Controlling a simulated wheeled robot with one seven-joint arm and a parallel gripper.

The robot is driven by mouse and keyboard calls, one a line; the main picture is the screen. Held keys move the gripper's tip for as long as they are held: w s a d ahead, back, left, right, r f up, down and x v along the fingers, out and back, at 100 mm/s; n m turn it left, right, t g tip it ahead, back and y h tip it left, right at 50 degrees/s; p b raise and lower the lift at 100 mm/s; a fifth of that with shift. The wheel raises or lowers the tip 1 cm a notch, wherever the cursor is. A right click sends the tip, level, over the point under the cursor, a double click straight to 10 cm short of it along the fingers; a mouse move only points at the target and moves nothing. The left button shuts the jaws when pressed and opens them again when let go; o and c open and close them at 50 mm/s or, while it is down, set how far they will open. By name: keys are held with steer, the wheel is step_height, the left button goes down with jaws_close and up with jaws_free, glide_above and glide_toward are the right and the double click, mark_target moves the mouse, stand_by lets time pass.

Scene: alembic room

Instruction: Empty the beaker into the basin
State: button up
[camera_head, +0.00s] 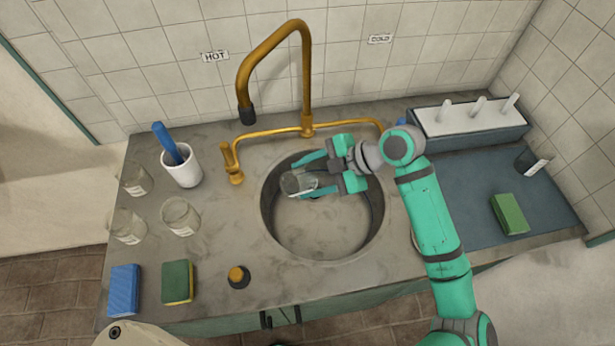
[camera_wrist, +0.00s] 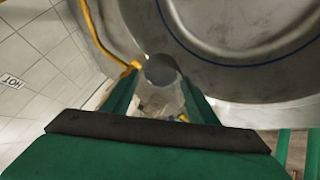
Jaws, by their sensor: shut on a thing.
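The basin (camera_head: 322,238) is a round grey metal sink set in the counter. My gripper (camera_head: 316,175) is over the upper part of the basin, its fingers shut on a clear glass beaker (camera_head: 297,182). The beaker is tilted well over, its mouth pointing to the left in the head view. In the wrist view the beaker (camera_wrist: 160,95) shows between the two green fingers, with the basin (camera_wrist: 215,60) behind it. I cannot tell whether any liquid is in the beaker.
A brass faucet (camera_head: 307,80) arches behind the basin, with a handle (camera_head: 231,165) on its left. Several glass beakers, a white cup (camera_head: 181,166), a blue sponge (camera_head: 123,289) and a green sponge (camera_head: 177,282) stand left. A drying rack (camera_head: 470,125) stands right.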

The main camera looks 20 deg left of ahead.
steer(key=shift+r+y, duration=0.1)
steer(key=shift+y, duration=0.3)
steer(key=shift+f+g+y, duration=0.2)
steer(key=shift+g+y, duration=0.4)
steer(key=shift+y, duration=1.1)
